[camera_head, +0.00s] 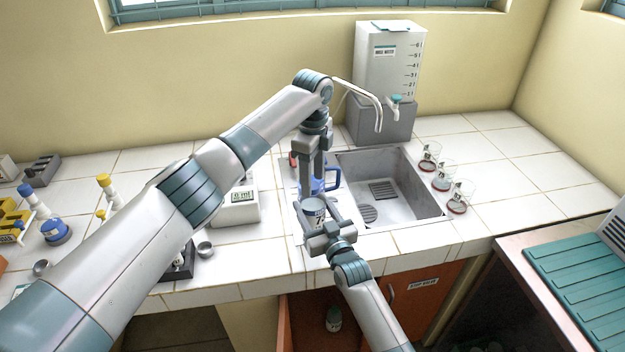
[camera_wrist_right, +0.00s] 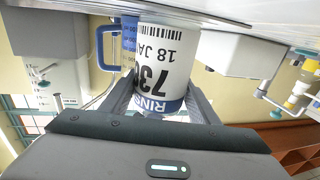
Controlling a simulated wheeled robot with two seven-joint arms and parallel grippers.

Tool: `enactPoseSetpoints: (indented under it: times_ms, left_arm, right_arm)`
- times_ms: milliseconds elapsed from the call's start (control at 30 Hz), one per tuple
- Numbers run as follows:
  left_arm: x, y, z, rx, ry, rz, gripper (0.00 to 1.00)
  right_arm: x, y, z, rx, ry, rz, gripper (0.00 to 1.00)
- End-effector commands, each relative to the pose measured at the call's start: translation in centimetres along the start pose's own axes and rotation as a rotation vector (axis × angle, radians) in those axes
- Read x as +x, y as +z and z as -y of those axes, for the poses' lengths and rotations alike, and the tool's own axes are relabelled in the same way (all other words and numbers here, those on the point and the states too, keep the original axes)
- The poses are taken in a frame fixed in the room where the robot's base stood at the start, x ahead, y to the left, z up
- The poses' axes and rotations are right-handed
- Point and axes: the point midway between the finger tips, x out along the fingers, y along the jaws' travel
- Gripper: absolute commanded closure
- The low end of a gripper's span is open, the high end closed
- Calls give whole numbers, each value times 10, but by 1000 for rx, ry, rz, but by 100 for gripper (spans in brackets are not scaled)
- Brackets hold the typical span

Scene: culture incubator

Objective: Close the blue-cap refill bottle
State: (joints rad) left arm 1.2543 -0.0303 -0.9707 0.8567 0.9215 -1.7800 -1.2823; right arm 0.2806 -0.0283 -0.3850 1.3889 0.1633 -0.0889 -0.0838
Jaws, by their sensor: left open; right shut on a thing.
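The refill bottle (camera_head: 313,213) is white with a printed label. It stands at the counter's front, left of the sink. My right gripper (camera_head: 322,228) is shut on it from the front. In the right wrist view the bottle (camera_wrist_right: 165,65) fills the middle between the fingers, with a blue band on its label; that picture is upside down. My left gripper (camera_head: 312,188) points down just above and behind the bottle's top and is open. I cannot make out the blue cap; the bottle's top is partly hidden by the left gripper.
A blue-handled jug (camera_head: 333,180) stands close behind the bottle. A white device with a display (camera_head: 236,207) is at left. A water tank (camera_head: 388,65) stands behind.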

Motion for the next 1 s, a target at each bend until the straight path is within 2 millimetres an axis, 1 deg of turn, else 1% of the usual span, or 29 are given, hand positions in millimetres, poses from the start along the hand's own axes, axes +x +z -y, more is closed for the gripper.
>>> enactPoseSetpoints:
  times_ms: [167, 400, 600, 800, 1000]
  left_arm:
    - [-24, 0, 0, 1, -3, 0, 50]
    - [-67, 0, 1, 1, -3, 0, 50]
    - [-96, 0, 0, 1, -1, 1, 50]
    - [-109, 0, 0, 1, 0, 0, 50]
    - [-110, 0, 0, 1, 0, 0, 50]
  right_arm:
    - [0, 0, 0, 0, 0, 0, 100]
    - [0, 0, 0, 0, 0, 0, 100]
    - [0, 0, 0, 0, 0, 0, 100]
    - [0, 0, 0, 0, 0, 0, 100]
    - [0, 0, 0, 0, 0, 0, 100]
